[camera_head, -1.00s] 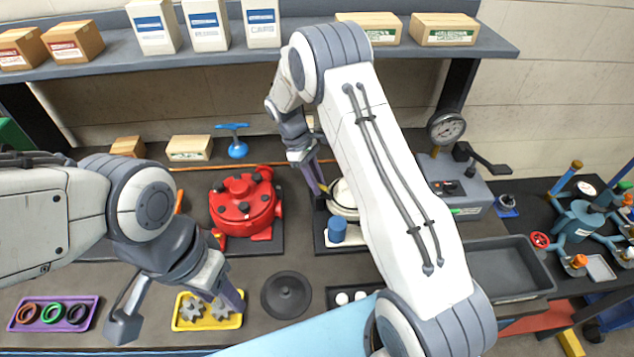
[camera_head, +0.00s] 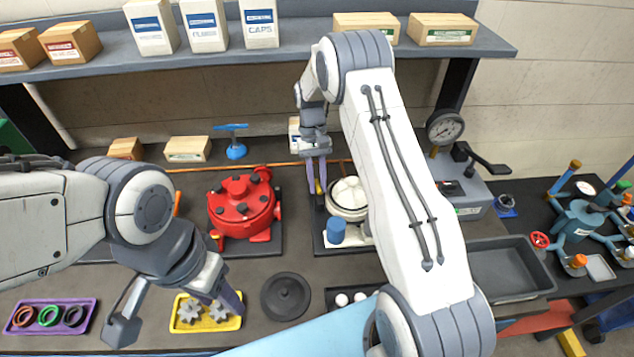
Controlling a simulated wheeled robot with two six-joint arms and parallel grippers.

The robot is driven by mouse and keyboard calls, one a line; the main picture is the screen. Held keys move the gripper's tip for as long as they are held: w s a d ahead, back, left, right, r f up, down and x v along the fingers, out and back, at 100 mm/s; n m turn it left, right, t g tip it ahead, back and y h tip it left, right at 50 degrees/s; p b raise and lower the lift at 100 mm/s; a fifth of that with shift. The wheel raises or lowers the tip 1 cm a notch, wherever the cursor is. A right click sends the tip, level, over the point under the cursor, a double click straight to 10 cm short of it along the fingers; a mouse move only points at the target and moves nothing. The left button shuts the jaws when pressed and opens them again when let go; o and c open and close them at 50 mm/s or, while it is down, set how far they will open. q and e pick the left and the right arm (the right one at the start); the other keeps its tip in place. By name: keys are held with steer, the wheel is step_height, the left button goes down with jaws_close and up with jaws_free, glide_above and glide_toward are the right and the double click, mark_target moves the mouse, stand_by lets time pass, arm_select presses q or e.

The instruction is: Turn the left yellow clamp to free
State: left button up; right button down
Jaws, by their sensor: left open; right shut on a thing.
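My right gripper (camera_head: 317,188) is shut on the left yellow clamp (camera_head: 318,186), at the left side of the white motor (camera_head: 350,193). Only a thin yellow strip of the clamp shows between the fingers, so its turn angle cannot be told. The white motor stands on a dark plate and has a blue cylinder (camera_head: 336,231) at its front; my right arm hides its right side. My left gripper (camera_head: 228,303) is open above the right end of a yellow tray (camera_head: 207,326) with grey gears.
A red motor (camera_head: 241,207) stands left of the white one. A dark disc (camera_head: 286,296) lies in front. A purple tray (camera_head: 52,316) with rings is at front left, an empty grey bin (camera_head: 505,268) at right. A shelf (camera_head: 290,42) with boxes spans the back.

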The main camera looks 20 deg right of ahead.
mark_target(321, 190)
steer(key=shift+r+m, duration=0.1)
steer(key=shift+m, duration=0.5)
steer(key=c, duration=0.8)
jaws_free()
steer(key=shift+o, duration=0.2)
steer(key=shift+r+b, duration=0.5)
steer(key=shift+r, duration=0.05)
steer(key=r, duration=0.1)
steer(key=r+b, duration=0.1)
steer(key=r, duration=0.1)
steer(key=shift+s+d+b, duration=0.2)
steer(key=shift+d+b, duration=0.1)
steer(key=shift+d, duration=0.05)
steer(key=s+d+r+b, duration=0.3)
steer(key=s+d+r, duration=0.4)
steer(key=s, duration=0.1)
steer(key=shift+d, duration=0.15)
